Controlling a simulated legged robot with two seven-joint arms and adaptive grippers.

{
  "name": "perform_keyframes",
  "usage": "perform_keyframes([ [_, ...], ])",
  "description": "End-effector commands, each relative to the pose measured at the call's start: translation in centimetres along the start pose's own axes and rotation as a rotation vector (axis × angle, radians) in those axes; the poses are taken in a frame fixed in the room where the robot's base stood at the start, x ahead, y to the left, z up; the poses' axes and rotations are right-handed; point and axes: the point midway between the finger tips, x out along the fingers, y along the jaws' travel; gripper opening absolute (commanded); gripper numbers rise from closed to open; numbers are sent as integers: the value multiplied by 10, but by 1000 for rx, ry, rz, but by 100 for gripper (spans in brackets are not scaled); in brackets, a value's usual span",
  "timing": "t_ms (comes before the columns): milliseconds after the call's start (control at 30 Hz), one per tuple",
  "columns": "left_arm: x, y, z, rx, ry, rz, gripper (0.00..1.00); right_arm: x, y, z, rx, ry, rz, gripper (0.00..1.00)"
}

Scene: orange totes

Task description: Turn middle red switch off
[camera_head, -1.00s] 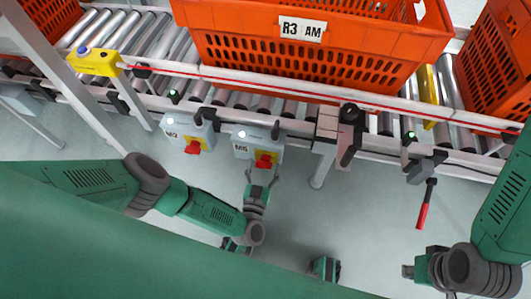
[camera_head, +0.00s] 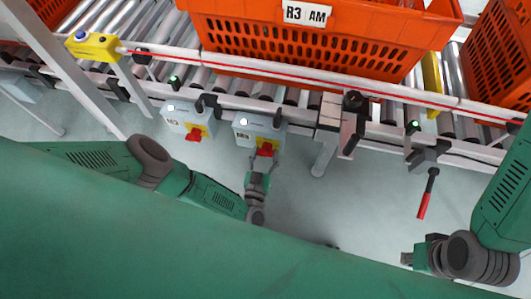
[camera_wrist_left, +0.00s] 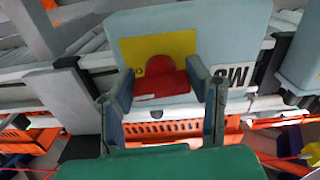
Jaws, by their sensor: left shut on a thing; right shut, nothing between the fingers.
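The middle red switch (camera_head: 265,149) is a red knob on a yellow plate, on the front of a grey-blue box (camera_head: 257,130) under the conveyor edge. My left gripper (camera_head: 264,159) has reached it from below. In the left wrist view, the red knob (camera_wrist_left: 160,85) sits between the two fingers of my left gripper (camera_wrist_left: 163,80), which are shut on it. The yellow plate shows behind it, with an upside-down label on the box. My right gripper (camera_head: 407,259) is shut and empty at the lower right, well away from the switch.
Another switch box with a red knob (camera_head: 194,134) stands just to the left. A red-handled lever (camera_head: 426,195) hangs at the right. A grey post (camera_head: 325,155) stands right of the middle box. An orange tote (camera_head: 320,45) sits on the rollers above. Bare floor lies below.

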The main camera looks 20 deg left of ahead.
Motion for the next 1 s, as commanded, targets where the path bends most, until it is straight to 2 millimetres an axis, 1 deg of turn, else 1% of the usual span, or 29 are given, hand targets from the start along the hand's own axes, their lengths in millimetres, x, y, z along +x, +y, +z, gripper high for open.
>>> perform_keyframes([
  [267, 1, 1, 1, -216, 3, 2, 15, 12, 0, 0, 0, 0, 0, 0],
  [1000, 0, 1, 0, -918, 2, -2, 15, 41, 0, 2, 0, 0, 0, 0],
])
